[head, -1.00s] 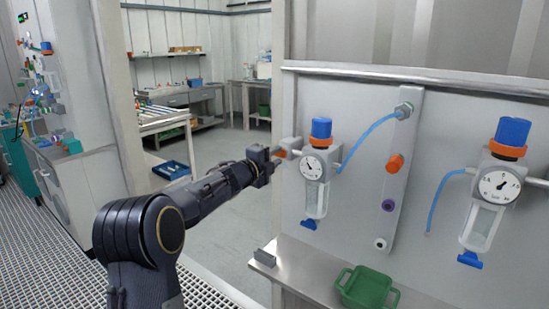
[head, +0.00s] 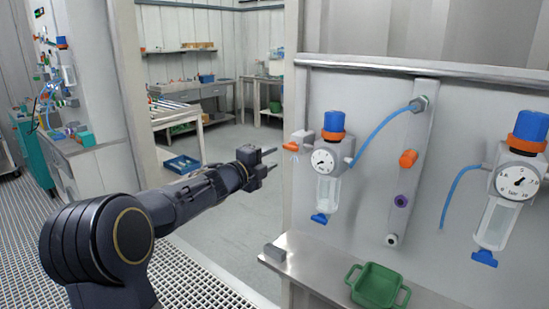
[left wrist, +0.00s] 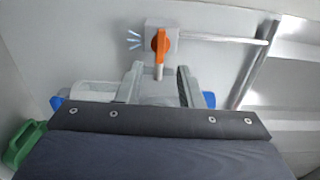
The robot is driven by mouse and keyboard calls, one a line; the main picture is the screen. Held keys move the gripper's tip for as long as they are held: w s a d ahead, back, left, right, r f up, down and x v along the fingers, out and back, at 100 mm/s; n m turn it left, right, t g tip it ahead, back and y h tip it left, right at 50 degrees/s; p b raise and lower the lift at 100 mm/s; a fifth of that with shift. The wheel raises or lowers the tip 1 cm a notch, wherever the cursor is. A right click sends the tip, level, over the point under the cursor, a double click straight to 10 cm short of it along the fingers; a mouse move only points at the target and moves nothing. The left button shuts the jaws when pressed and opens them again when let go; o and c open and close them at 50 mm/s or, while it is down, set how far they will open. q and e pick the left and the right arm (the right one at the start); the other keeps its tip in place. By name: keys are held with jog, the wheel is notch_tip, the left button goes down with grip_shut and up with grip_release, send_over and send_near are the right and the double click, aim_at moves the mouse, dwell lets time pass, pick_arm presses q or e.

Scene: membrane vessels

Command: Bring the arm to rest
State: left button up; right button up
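My left gripper (head: 274,158) is open and empty, with a gap between its two fingers. In the head view it is to the left of the left regulator (head: 326,160) and apart from it. An orange valve handle (head: 291,146) sits on a grey block at that regulator's left side, with small pale streaks beside it. In the left wrist view, the orange handle (left wrist: 160,42) is ahead of the open fingers (left wrist: 160,76), and pale streaks show at its left. My right gripper is not in view.
A second regulator (head: 520,170) hangs at the right of the panel. A green tray (head: 378,287) and a small grey block (head: 274,252) are on the steel shelf (head: 320,262) below. Open floor (head: 225,215) lies behind my left arm.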

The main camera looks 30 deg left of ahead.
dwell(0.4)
pick_arm(q)
jog(key=s+d+r+n+g+y+p, duration=0.1)
jog(key=s+d+n+g+y+p, duration=0.1)
jog(key=s+n, duration=0.5)
jog(key=s+d+n+g+y+p, duration=0.1)
jog(key=s+n+g+y+p, duration=0.15)
jog(key=s+n, duration=0.4)
jog(key=s+d+f+n+g+h+p, duration=0.1)
jog(key=s+d+f+n+g+h, duration=0.2)
jog(key=s+d+f, duration=0.3)
jog(key=s+d+f+n+g+h+p, duration=0.2)
jog(key=s+d+f+n+g+h, duration=0.1)
jog(key=s+d, duration=1.1)
notch_tip(320, 180, down, 3)
jog(key=s+n+g, duration=0.1)
jog(key=s+g, duration=0.1)
jog(key=s, duration=0.1)
jog(key=shift+d+f+h+p, duration=0.15)
jog(key=shift+h+p, duration=0.15)
jog(key=shift+h, duration=0.05)
